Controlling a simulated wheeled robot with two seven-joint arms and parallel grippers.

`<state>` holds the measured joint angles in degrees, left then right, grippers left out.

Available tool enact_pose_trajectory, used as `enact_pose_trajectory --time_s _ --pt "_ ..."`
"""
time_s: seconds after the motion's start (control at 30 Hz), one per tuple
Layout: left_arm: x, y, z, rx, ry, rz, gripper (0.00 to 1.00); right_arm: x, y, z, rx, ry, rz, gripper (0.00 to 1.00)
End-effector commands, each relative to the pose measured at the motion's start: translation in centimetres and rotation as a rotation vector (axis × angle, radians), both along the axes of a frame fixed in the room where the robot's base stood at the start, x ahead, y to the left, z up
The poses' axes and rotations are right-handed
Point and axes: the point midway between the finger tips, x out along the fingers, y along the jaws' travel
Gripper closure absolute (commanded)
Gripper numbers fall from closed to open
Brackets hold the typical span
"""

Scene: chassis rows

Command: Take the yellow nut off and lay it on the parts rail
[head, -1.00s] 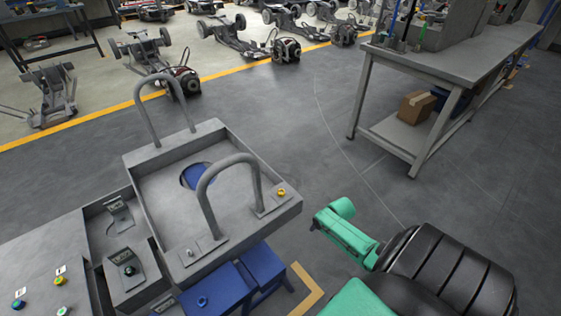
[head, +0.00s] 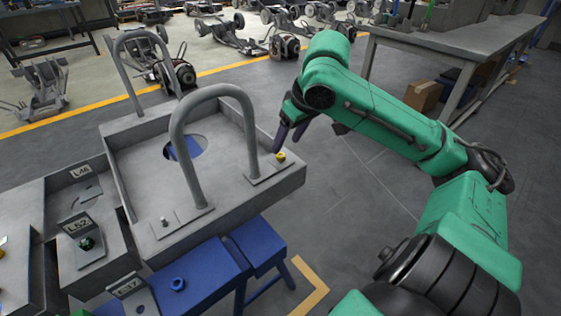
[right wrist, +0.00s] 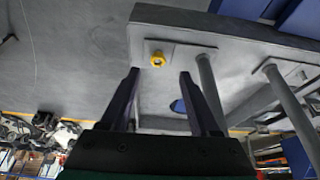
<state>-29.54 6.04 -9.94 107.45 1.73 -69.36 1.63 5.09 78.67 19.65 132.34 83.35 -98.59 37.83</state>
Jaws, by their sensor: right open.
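The yellow nut (head: 280,157) sits on a small plate at the foot of the near grey hoop, at the right corner of the grey tray-like chassis (head: 220,216). It also shows in the right wrist view (right wrist: 157,60), on its plate beyond the fingertips. My right gripper (head: 287,144) is open and empty, its dark fingers pointing down just above and beside the nut. In the right wrist view the fingertips (right wrist: 159,73) lie left and right of the nut's line. My left gripper is not in view. I cannot tell for certain which surface is the parts rail.
The near hoop (head: 176,130) rises left of the nut. Labelled grey stations (head: 95,265) are at the left. A workbench (head: 450,55) stands at the back right.

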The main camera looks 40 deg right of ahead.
Motion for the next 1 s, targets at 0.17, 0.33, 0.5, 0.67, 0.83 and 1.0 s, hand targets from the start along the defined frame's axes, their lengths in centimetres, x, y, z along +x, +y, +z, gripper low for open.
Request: enact_pose_trajectory --time_s 0.17,0.33,0.5,0.67,0.83,1.0 --pt "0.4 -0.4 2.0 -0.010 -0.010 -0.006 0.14 1.1 -0.3 -3.1 -0.003 0.005 -0.001 0.38" --pt "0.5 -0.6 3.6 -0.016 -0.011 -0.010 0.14 2.1 -0.3 -5.0 -0.001 0.001 0.001 0.38" --pt "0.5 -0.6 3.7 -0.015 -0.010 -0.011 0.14 2.2 -0.3 -4.9 0.001 -0.001 0.000 0.38" --pt "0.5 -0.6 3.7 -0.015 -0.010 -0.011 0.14 2.2 -0.3 -4.9 0.001 -0.001 0.000 0.91" --pt "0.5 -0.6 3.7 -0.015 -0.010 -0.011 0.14 2.2 -0.3 -4.9 0.001 -0.001 0.000 1.00" --pt "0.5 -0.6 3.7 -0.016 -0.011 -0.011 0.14 2.2 -0.3 -4.8 0.001 -0.001 0.000 1.00"
